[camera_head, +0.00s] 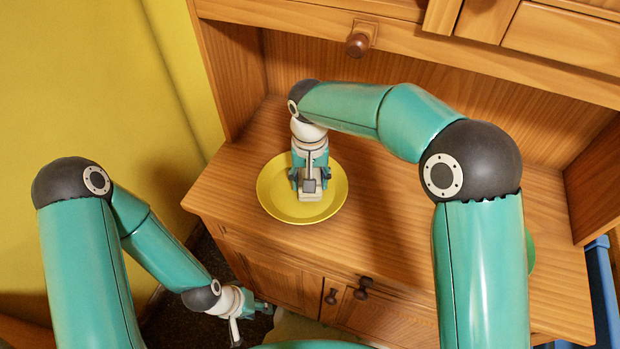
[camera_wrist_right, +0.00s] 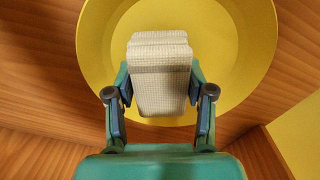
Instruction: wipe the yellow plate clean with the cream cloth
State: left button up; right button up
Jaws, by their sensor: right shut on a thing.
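The yellow plate (camera_head: 273,192) lies on the wooden counter of a cabinet, left of its middle. It also shows in the right wrist view (camera_wrist_right: 240,45). My right gripper (camera_head: 310,184) points down over the plate and is shut on the cream cloth (camera_head: 311,197). In the right wrist view the folded, woven cloth (camera_wrist_right: 160,60) sits between both fingers, over the plate. I cannot tell whether it touches the plate. I see no clear marks on the plate's visible part. My left gripper (camera_head: 260,308) hangs low in front of the cabinet, away from the plate; its finger opening is unclear.
A wooden side panel (camera_head: 233,75) stands behind left, and a drawer with a round knob (camera_head: 357,45) overhangs the back. A green thing (camera_head: 530,250) is mostly hidden behind my right arm. Something blue (camera_head: 602,290) stands at the right.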

jog(key=shift+f+b, duration=0.7)
jog(key=shift+f, duration=0.25)
dwell(1.0)
jog(key=shift+w+a+r+p, duration=0.1)
jog(key=shift+w+a+p, duration=0.1)
jog(key=shift+a+p, duration=0.3)
jog(key=shift+w+a+r+p, duration=0.15)
jog(key=shift+a+p, duration=0.1)
jog(key=shift+a, duration=0.4)
jog(key=shift+w+a+f, duration=0.2)
jog(key=shift+a, duration=0.4)
jog(key=shift+d, duration=0.15)
jog(key=shift+s+d+f+b, duration=0.15)
jog(key=shift+s+d+b, duration=0.15)
jog(key=shift+d, duration=0.25)
jog(key=shift+s+d+b, duration=0.25)
jog(key=shift+d+b, duration=0.2)
jog(key=shift+d, duration=0.65)
